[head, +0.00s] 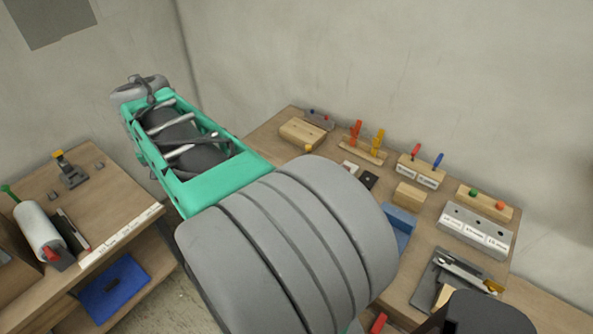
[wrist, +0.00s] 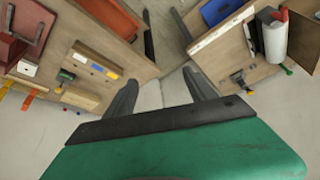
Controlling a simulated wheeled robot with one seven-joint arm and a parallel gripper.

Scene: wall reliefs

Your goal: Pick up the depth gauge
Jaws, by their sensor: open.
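My gripper (wrist: 160,78) shows in the wrist view with its two dark fingers spread wide and nothing between them. It hangs over the gap between two benches, apart from everything on them. I cannot tell for sure which thing is the depth gauge. A silver tool (head: 461,268) with a slim bar lies in a dark tray on the right bench in the head view. A dark T-shaped piece with a yellow end (head: 70,174) is on the left bench; it also shows in the wrist view (wrist: 240,82).
The right bench (head: 432,212) holds several wooden blocks, a grey labelled block (head: 476,230) and upright orange and yellow tools. The left bench (head: 108,189) holds a white roll (head: 38,229); a blue tray (head: 115,288) lies on its lower shelf. My arm hides part of the right bench.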

